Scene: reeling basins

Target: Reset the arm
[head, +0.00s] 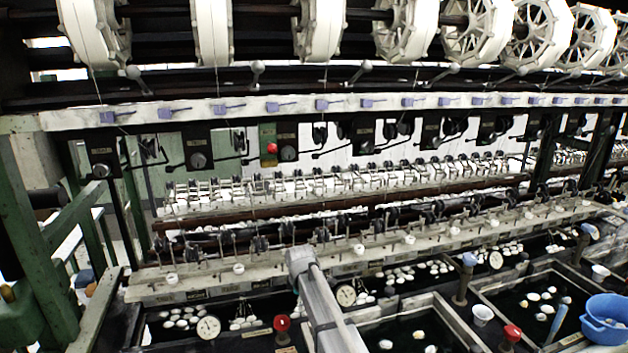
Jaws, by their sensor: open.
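A grey link of my arm (325,305) rises from the bottom edge at the middle of the head view, in front of the basins. It hides part of the basin row behind it. My gripper is not in view, and nothing shows at the visible end of the link that I can make out as fingers.
Basins of dark water with white cocoons (180,317) line the front. A blue bowl (606,318) sits at the lower right. Red knobs (281,323) and round gauges (208,327) stand along the basin edges. White reels (407,28) hang above the reeling frame.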

